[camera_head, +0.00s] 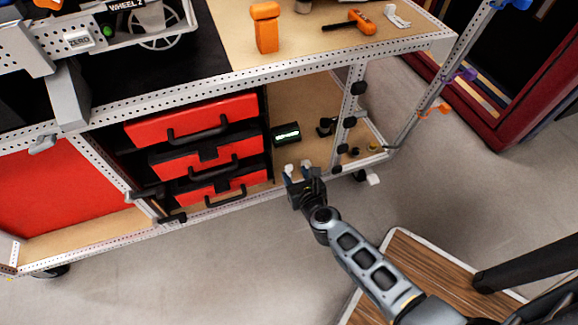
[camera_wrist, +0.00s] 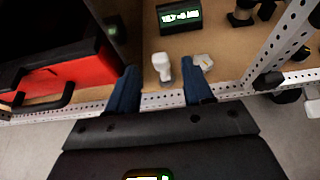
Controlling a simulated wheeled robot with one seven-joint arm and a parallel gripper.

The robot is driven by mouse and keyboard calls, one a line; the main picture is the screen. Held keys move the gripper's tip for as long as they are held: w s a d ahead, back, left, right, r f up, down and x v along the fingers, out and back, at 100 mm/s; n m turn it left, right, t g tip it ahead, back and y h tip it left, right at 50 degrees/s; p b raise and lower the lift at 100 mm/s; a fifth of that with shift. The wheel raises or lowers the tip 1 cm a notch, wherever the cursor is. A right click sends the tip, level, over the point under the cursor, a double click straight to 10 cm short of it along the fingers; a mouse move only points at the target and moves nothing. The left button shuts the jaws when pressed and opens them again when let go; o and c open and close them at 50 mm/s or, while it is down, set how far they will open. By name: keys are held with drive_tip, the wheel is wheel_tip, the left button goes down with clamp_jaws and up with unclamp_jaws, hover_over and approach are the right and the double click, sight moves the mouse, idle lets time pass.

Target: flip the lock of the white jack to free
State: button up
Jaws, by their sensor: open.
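My gripper (camera_head: 297,175) is open at the front edge of the cart's lower shelf, right of the red drawers; its two blue fingers show in the wrist view (camera_wrist: 159,70). A white piece with a rounded head (camera_wrist: 162,65) stands on the shelf, seen between the fingers, nearer the left one. A smaller, flatter white piece (camera_wrist: 204,62) lies just right of it, beyond the right fingertip. These look like the white jack, but I cannot tell for sure which part is its lock or how it is set. No contact with the fingers is clear.
A black box with a lit green display (camera_wrist: 180,15) sits behind on the shelf. Red drawers (camera_head: 220,155) with black handles stand left. A perforated metal post (camera_wrist: 285,40) rises right, near black fittings.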

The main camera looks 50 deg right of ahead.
sight(290, 167)
drive_tip(key=b+x, duration=0.1)
drive_tip(key=x, duration=0.5)
drive_tip(key=shift+w+d, duration=0.1)
drive_tip(key=shift+w, duration=0.05)
clamp_jaws()
idle(0.4)
